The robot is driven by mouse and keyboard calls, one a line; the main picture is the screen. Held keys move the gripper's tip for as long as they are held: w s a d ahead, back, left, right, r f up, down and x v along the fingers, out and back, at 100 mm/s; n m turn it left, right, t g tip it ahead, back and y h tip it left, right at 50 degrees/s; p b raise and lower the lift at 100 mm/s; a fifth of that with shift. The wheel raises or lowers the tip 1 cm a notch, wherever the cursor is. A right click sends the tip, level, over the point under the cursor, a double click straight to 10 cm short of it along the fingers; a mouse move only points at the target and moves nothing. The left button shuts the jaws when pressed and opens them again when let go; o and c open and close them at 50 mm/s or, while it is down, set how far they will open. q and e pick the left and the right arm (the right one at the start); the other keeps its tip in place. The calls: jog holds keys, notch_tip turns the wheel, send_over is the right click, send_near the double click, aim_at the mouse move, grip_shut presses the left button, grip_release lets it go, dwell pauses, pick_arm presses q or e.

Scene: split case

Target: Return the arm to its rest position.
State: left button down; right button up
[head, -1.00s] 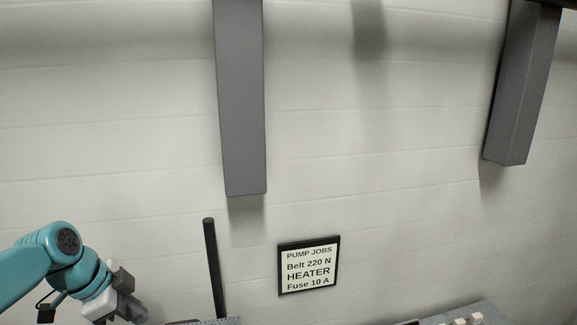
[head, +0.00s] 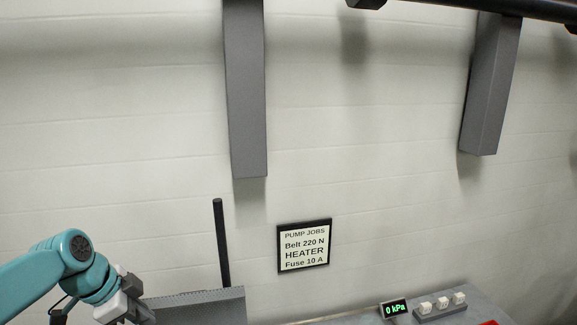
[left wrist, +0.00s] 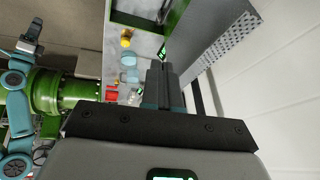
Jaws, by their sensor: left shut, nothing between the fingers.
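My left arm comes in at the lower left of the head view. Its gripper (head: 138,311) is at the bottom edge there, partly cut off, in front of the pale wall. In the left wrist view the dark fingers of my left gripper (left wrist: 162,74) are together with nothing between them. My right arm shows at the left of the left wrist view, with its gripper (left wrist: 31,36) small at the top left. I cannot tell how far that one is open.
A grey perforated panel (head: 195,305) stands beside my left gripper; it also shows in the left wrist view (left wrist: 222,45). A bench holds a 0 kPa display (head: 395,308) and a button block (head: 440,305). A sign (head: 304,246) hangs on the wall. Small items lie on the bench.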

pick_arm(q)
notch_tip(320, 180, down, 10)
jog(key=w+d+n, duration=0.2)
jog(key=w, duration=0.1)
jog(key=s+d+f+n+g, duration=0.1)
jog(key=s+d+f+n, duration=0.2)
jog(key=f, duration=0.4)
jog(key=s+d+f+n+g, duration=0.1)
jog(key=s+d+f+n, duration=0.2)
jog(key=f, duration=0.4)
jog(key=s+d+f+n+b, duration=0.2)
jog(key=s+d+f+n, duration=0.1)
jog(key=s+f, duration=0.6)
jog(key=s+d+f+n+g+b, duration=0.1)
jog(key=s+d+f+n+b, duration=0.2)
jog(key=s+f, duration=0.6)
jog(key=shift+s+d+f+n+h+b, duration=0.3)
jog(key=shift+s+d+f+n, duration=0.15)
jog(key=shift+s+d, duration=0.55)
pick_arm(e)
notch_tip(320, 180, down, 6)
jog(key=w, duration=0.1)
jog(key=shift+w, duration=0.15)
